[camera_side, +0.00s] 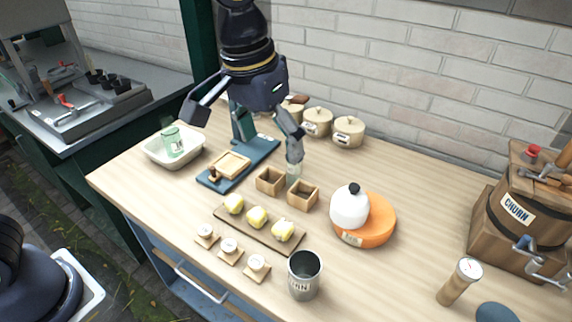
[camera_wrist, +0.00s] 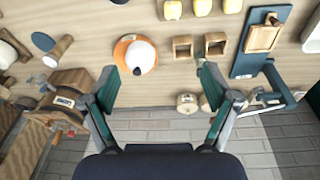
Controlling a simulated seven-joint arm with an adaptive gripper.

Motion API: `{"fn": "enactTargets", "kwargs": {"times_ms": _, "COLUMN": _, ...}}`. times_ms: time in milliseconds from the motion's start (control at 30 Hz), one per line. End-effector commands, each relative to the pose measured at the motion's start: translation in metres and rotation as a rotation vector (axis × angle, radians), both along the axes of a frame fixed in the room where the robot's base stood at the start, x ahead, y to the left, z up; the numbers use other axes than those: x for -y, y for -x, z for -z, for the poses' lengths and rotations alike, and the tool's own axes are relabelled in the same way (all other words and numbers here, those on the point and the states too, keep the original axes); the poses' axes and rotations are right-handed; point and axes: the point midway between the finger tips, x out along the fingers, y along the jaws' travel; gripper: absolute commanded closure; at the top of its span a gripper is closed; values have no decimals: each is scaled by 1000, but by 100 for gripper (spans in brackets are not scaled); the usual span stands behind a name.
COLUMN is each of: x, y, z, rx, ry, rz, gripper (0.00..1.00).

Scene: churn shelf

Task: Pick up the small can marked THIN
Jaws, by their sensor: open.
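A grey steel can (camera_side: 305,277) stands upright on the front part of the wooden counter in the side view. Dark letters on its side are too small to read surely. In the wrist view only a dark sliver at the top edge may be this can. My gripper (camera_side: 243,132) is open and empty, above the back of the counter, well behind and to the left of the steel can. In the wrist view my gripper (camera_wrist: 160,80) has its two fingers wide apart, with bare counter and brick wall between and below them.
A white kettle on an orange base (camera_side: 375,222) stands behind the can. A board with butter pieces (camera_side: 270,228) and wooden boxes (camera_side: 303,194) lie left. Lidded cream pots (camera_side: 348,131) line the wall. A wooden churn (camera_side: 520,215) is right, a white basin (camera_side: 185,155) left.

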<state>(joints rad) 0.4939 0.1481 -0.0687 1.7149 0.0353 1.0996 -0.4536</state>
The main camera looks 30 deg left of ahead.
Motion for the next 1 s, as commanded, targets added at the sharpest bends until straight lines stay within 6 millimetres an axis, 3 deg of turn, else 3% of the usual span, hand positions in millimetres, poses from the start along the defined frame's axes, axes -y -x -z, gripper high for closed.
{"fn": "enactTargets", "kwargs": {"times_ms": 33, "x": 28, "y": 2, "z": 21, "rx": -42, "ry": -21, "rz": 55, "gripper": 13}}
{"fn": "enactTargets", "kwargs": {"times_ms": 100, "x": 56, "y": 7, "z": 43, "rx": -81, "ry": -43, "rz": 117, "gripper": 13}}
{"fn": "enactTargets", "kwargs": {"times_ms": 200, "x": 81, "y": 20, "z": 71, "rx": -128, "ry": -74, "rz": 180, "gripper": 13}}
{"fn": "enactTargets", "kwargs": {"times_ms": 300, "x": 92, "y": 33, "z": 89, "rx": -158, "ry": -97, "rz": 217, "gripper": 13}}
{"fn": "enactTargets", "kwargs": {"times_ms": 467, "x": 93, "y": 35, "z": 112, "rx": -159, "ry": -99, "rz": 224, "gripper": 13}}
{"fn": "enactTargets", "kwargs": {"times_ms": 800, "x": 92, "y": 35, "z": 187, "rx": -158, "ry": -98, "rz": 224, "gripper": 13}}
{"fn": "enactTargets", "kwargs": {"times_ms": 1000, "x": 92, "y": 34, "z": 203, "rx": -155, "ry": -96, "rz": 223, "gripper": 13}}
